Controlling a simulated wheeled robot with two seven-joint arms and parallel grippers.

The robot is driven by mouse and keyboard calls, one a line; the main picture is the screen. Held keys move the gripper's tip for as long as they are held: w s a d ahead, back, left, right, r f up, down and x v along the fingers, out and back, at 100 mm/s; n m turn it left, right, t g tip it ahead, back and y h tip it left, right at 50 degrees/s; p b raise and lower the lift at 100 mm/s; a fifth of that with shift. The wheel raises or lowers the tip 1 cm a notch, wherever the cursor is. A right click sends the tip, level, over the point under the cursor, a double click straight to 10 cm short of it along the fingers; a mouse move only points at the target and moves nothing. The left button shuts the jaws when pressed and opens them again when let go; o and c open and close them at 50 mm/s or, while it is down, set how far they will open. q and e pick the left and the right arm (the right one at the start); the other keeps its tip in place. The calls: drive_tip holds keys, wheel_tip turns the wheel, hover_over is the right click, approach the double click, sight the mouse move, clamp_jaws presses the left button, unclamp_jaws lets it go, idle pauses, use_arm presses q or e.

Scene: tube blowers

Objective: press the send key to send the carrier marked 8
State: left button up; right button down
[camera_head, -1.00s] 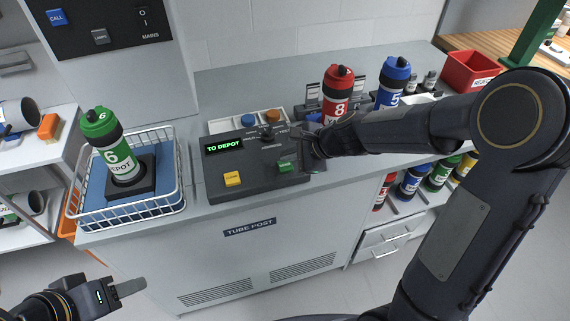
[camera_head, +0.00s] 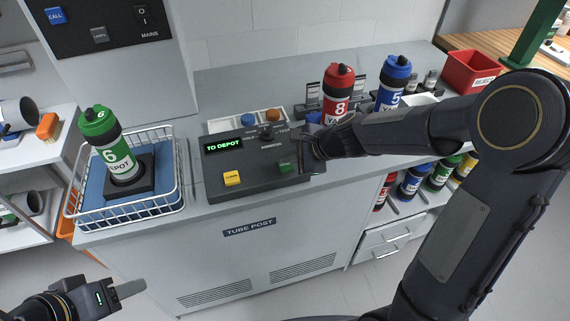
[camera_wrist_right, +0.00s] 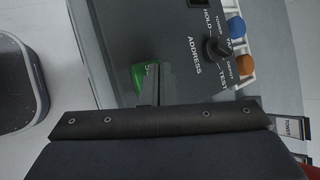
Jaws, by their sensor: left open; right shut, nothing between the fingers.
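The green send key (camera_head: 284,167) is on the front right of the dark console (camera_head: 245,182). My right gripper (camera_head: 300,166) is shut and empty, pointing down at the key's right side. In the right wrist view the closed fingers (camera_wrist_right: 151,88) overlap the green key (camera_wrist_right: 138,77) and hide part of it; I cannot tell whether they touch. The console display (camera_head: 224,145) reads TO DEPOT. The red carrier marked 8 (camera_head: 338,82) stands upright behind the console. My left gripper (camera_head: 128,290) is open and empty at the lower left, away from the counter.
A yellow key (camera_head: 232,178) is at the console's front left. The address knob (camera_wrist_right: 217,49) is behind the green key. A green carrier marked 6 (camera_head: 112,150) stands in a wire basket (camera_head: 130,214). A blue carrier marked 5 (camera_head: 394,80) stands right of the red one.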

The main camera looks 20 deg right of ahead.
sight(289, 166)
drive_tip(key=shift+f+b, duration=0.45)
idle(0.4)
drive_tip(key=shift+r, duration=0.1)
drive_tip(key=shift+r+p, duration=0.75)
drive_tip(key=shift+p, duration=0.1)
wheel_tip(289, 166, up, 5)
drive_tip(key=p, duration=0.5)
drive_tip(key=shift+r, duration=0.1)
idle(0.6)
